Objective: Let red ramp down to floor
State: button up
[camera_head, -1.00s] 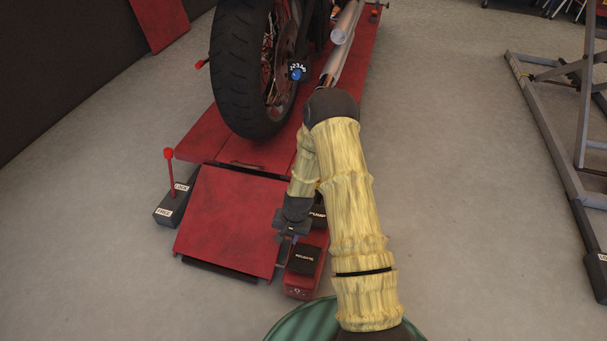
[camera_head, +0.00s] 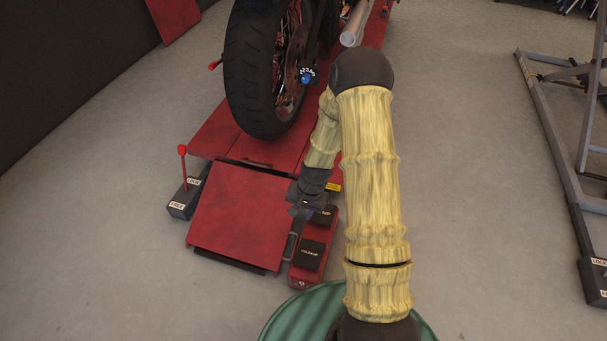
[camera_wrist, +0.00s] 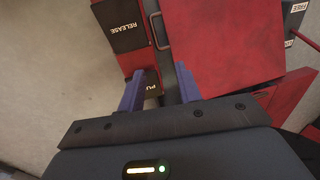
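The red ramp (camera_head: 238,215) slopes at the near end of the red motorcycle lift, its lower edge near the floor with a dark gap under it. It also shows in the wrist view (camera_wrist: 222,38). A dark handle-like bar (camera_wrist: 158,30) runs along the ramp's side, beside the RELEASE pedal (camera_wrist: 125,30). My gripper (camera_head: 301,211) is above the strip between ramp and pedal unit. In the wrist view its two purple fingers (camera_wrist: 159,92) are apart. The partly hidden PUMP pedal (camera_wrist: 150,84) and the bar's end show between them; I cannot tell whether anything touches.
The red pedal unit (camera_head: 315,250) stands right of the ramp. A LOCK/FREE box with a red-knobbed lever (camera_head: 184,170) stands at its left. A motorcycle's rear wheel (camera_head: 250,70) rests on the lift. A green drum (camera_head: 300,315) is in front.

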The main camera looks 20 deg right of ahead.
notch_tip(320, 180, up, 16)
jog(key=s+n+p, duration=0.1)
jog(key=p, duration=0.7)
jog(key=shift+s+a+p, duration=0.15)
jog(key=shift+s+p, duration=0.05)
jog(key=shift+p, duration=0.15)
jog(key=s+a+r+n+t+h, duration=0.1)
jog(key=s+r+n, duration=0.2)
jog(key=s+r, duration=0.45)
jog(key=s+a+r+n+h, duration=0.1)
jog(key=s+r+n, duration=0.3)
jog(key=r, duration=0.7)
notch_tip(320, 180, up, 37)
jog(key=m+p, duration=0.1)
jog(key=p, duration=3.7)
jog(key=shift+s+a, duration=0.15)
jog(key=shift+s, duration=0.25)
